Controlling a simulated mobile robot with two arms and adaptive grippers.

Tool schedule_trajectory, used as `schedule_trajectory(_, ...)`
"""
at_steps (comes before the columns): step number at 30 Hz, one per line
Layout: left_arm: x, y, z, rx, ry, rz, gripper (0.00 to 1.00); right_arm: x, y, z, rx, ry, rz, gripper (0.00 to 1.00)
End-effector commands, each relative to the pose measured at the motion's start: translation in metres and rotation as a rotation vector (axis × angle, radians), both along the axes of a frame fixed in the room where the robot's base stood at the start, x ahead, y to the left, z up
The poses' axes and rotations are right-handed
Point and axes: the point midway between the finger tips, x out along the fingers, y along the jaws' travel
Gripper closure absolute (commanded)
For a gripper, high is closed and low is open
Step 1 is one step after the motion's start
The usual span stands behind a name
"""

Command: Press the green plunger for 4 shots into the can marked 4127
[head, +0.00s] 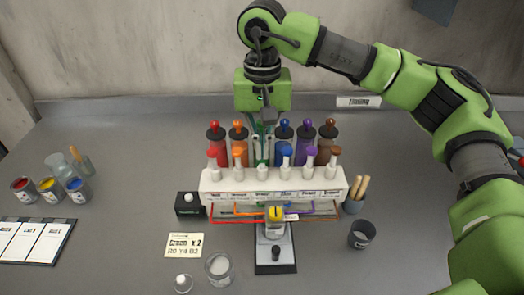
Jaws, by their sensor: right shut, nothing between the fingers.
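My right gripper (262,146) points straight down over the middle of the dispenser rack (225,185), its fingers shut and empty. The green plunger and its bottle are mostly hidden behind the gripper; whether the fingertips touch the plunger I cannot tell. A white pump (262,173) shows just below the fingers. A can (275,230) with a yellow top stands in front of the rack on a small black and white stand (275,267). Its number is too small to read. My left gripper is not in view.
Red (214,133), orange, blue (284,131), purple and brown bottles stand along the rack. A card (185,245) reads "Green x 2". A glass (219,268), dark cup (361,235), brush pot (353,204) and paint cans (48,188) surround it. The front right table is clear.

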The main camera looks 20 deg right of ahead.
Motion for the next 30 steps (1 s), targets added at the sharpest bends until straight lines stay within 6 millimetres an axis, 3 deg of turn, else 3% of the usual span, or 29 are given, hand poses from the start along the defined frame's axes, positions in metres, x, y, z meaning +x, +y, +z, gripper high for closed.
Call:
schedule_trajectory(10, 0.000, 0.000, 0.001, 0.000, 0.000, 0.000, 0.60, -0.001, 0.000, 0.000, -0.001, 0.003, 0.001, 1.00)
schedule_trajectory(24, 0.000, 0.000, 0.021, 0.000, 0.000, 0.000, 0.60, -0.001, 0.000, 0.033, -0.001, 0.002, 0.001, 1.00)
schedule_trajectory(30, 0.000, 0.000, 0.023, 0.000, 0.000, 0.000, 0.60, 0.000, 0.000, 0.038, 0.000, 0.002, 0.001, 1.00)
